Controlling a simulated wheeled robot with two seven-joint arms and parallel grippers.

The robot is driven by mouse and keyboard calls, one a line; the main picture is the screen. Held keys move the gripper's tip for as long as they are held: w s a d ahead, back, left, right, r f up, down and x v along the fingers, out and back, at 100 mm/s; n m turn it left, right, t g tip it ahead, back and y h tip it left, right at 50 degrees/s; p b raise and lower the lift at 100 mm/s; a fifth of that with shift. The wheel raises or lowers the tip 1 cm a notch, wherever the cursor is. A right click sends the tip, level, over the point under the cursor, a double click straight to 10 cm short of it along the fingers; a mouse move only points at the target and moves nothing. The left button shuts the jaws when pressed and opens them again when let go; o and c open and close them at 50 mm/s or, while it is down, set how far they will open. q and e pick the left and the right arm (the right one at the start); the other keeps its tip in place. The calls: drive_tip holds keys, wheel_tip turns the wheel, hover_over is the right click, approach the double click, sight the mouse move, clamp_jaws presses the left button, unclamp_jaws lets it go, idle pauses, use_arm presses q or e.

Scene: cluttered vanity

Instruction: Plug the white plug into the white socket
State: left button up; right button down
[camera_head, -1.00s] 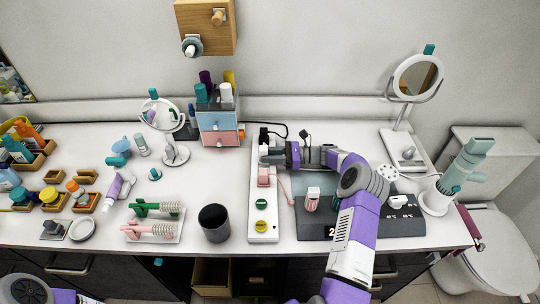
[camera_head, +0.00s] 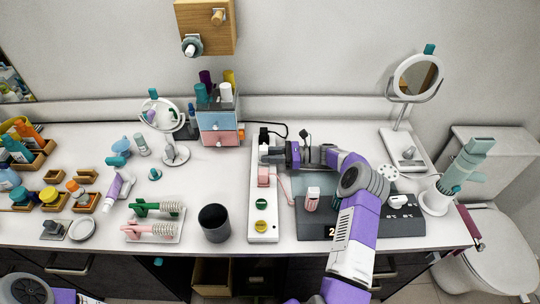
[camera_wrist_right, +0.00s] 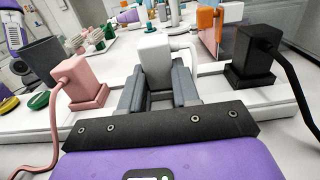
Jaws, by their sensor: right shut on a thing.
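My right gripper (camera_wrist_right: 158,85) is shut on the white plug (camera_wrist_right: 155,50), with one grey finger on each side of it. The plug is upright over the white power strip (camera_wrist_right: 215,90), between a pink plug (camera_wrist_right: 80,80) and a black plug (camera_wrist_right: 255,52). A white cord leaves its far side. In the head view, my right gripper (camera_head: 274,154) reaches the strip (camera_head: 262,240) from the right, between the black and pink plugs. The white socket is hidden beneath the plug and fingers; I cannot tell whether the plug is fully seated. My left gripper is not in view.
Round green (camera_head: 261,204) and yellow (camera_head: 261,225) sockets lie on the strip's near end. A dark cup (camera_head: 214,223) stands to its left. A dark mat (camera_head: 315,230) lies to its right. A drawer box (camera_head: 218,128) stands behind left.

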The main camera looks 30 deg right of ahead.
drive_tip(key=shift+a+f, duration=0.15)
drive_tip(key=shift+f, duration=0.3)
drive_tip(key=shift+f+b, duration=0.15)
drive_tip(key=shift+b, duration=0.2)
drive_tip(key=c, duration=1.1)
unclamp_jaws()
drive_tip(key=o, duration=0.4)
drive_tip(key=shift+f, duration=0.1)
drive_tip(key=shift+c, duration=0.2)
drive_tip(key=v, duration=0.6)
drive_tip(key=shift+d+r, duration=0.4)
drive_tip(key=shift+s+d+r, duration=0.2)
drive_tip(key=shift+s+d, duration=0.05)
drive_tip(key=shift+d, duration=0.3)
